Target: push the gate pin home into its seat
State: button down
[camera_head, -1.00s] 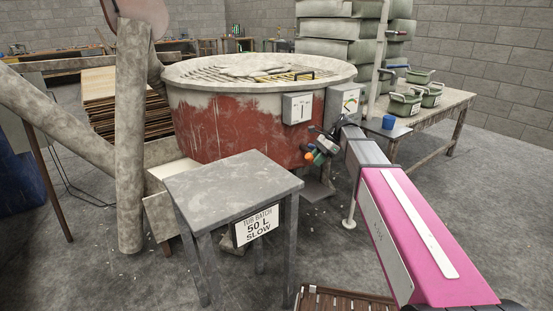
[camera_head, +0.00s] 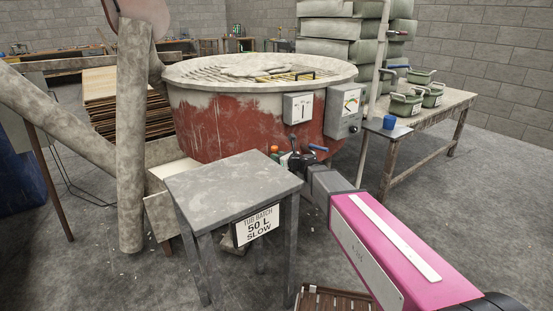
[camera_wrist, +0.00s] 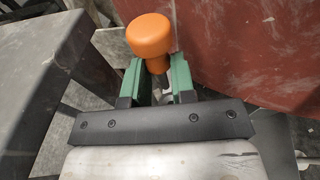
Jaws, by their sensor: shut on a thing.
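The gate pin shows as an orange round knob (camera_wrist: 149,36) on a short orange stem in the wrist view. My gripper (camera_wrist: 158,78) is shut on it, with the green fingers on either side of the stem. In the head view the orange knob (camera_head: 274,149) is small, in front of the red tub's lower side, just behind the grey stand's right corner. My gripper (camera_head: 287,159) is beside it there. The pin's lower end is hidden by the fingers, and I cannot make out the seat.
The grey stand (camera_head: 232,186) with the "50 L SLOW" sign is close on the left. The red tub (camera_head: 235,128) stands behind, with a control box (camera_head: 345,110) on its side. A small blue handle (camera_head: 318,148) is near my gripper. A table (camera_head: 433,112) with green bins is at right.

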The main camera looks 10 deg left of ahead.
jog(key=shift+a+f, duration=0.2)
jog(key=shift+f, duration=3.1)
jog(key=shift+f, duration=1.3)
jog(key=shift+r, duration=1.15)
jog(key=shift+f, duration=1.25)
jog(key=shift+r, duration=0.1)
jog(key=shift+r, duration=1.15)
